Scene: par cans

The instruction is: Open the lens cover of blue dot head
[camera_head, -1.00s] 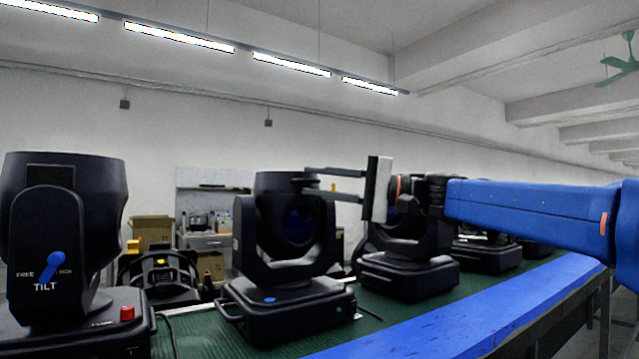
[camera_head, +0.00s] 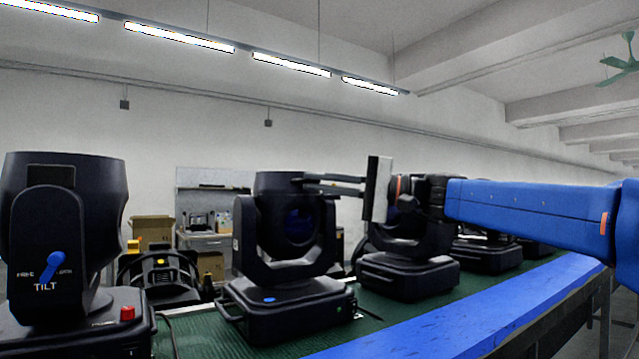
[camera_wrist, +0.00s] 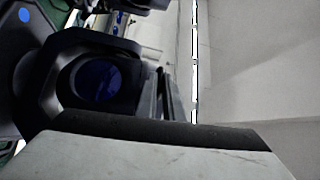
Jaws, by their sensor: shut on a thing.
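The blue dot head (camera_head: 262,222) is a black moving-head lamp tilted in its yoke, with a blue dot (camera_head: 269,300) on its base. Its round dark blue lens face (camera_head: 299,225) looks toward the right; the lens also shows in the wrist view (camera_wrist: 97,80). My gripper (camera_head: 306,181) reaches in from the right at the head's top rim. Its two thin fingers are close together, shut on a small dark tab there, apparently part of the lens cover. The tab is mostly hidden by the fingertips. In the wrist view the fingers run beside the head.
A similar black head (camera_head: 65,235) with a blue tilt lever and red button stands at the left. More heads (camera_head: 408,265) stand behind to the right. All sit on a green bench top (camera_head: 375,315) with a blue edge (camera_head: 470,325). Shelves and boxes are behind.

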